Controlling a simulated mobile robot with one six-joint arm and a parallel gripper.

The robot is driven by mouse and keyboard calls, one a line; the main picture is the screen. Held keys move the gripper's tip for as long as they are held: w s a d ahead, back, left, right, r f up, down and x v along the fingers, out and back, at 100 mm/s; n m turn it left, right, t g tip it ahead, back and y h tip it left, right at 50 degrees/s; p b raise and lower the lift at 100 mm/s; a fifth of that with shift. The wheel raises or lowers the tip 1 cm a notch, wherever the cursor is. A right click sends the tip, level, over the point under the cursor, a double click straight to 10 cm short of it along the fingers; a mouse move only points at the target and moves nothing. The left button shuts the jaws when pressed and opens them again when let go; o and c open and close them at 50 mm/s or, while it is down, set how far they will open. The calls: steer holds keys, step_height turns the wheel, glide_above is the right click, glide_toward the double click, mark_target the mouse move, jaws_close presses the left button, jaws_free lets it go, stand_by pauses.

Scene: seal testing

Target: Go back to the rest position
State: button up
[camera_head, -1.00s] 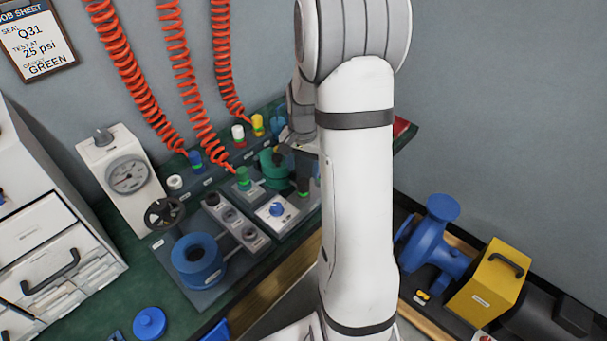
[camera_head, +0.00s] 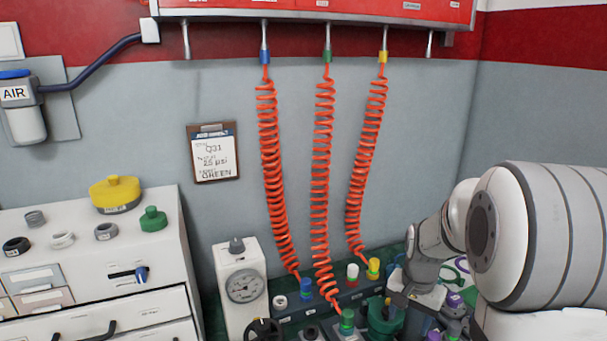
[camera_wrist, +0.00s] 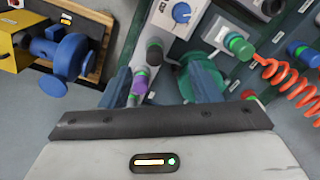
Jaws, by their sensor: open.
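My gripper (camera_wrist: 160,82) is open in the wrist view, its two blue-grey fingers apart above the green bench. A purple-collared fitting (camera_wrist: 138,86) shows between the fingers, seemingly below them; nothing is seen clamped. A green round fixture (camera_wrist: 190,68) lies just beyond the right finger and is partly hidden by it. In the head view my white arm comes in from the right, and my gripper (camera_head: 418,296) is low over the bench's right part, its fingertips hard to make out.
Red coiled hoses (camera_head: 320,170) hang from the red wall panel (camera_head: 330,12) to the bench, left of my arm. A gauge box (camera_head: 240,288) and white drawer cabinet (camera_head: 95,270) stand left. A blue pump (camera_wrist: 65,57) and yellow box (camera_wrist: 14,50) show in the wrist view.

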steer(key=s+a+r+n+t+p, duration=0.1)
steer(key=s+a+r+n+p, duration=0.2)
steer(key=s+r, duration=0.5)
steer(key=s+a+r+n+t+p, duration=0.1)
steer(key=s+a+r+n+p, duration=0.3)
steer(key=s+a+r, duration=0.3)
steer(key=shift+s+r+n, duration=0.5)
steer(key=shift+s+r, duration=0.2)
steer(key=shift+r, duration=0.1)
steer(key=shift+a, duration=0.1)
steer(key=shift+c, duration=0.3)
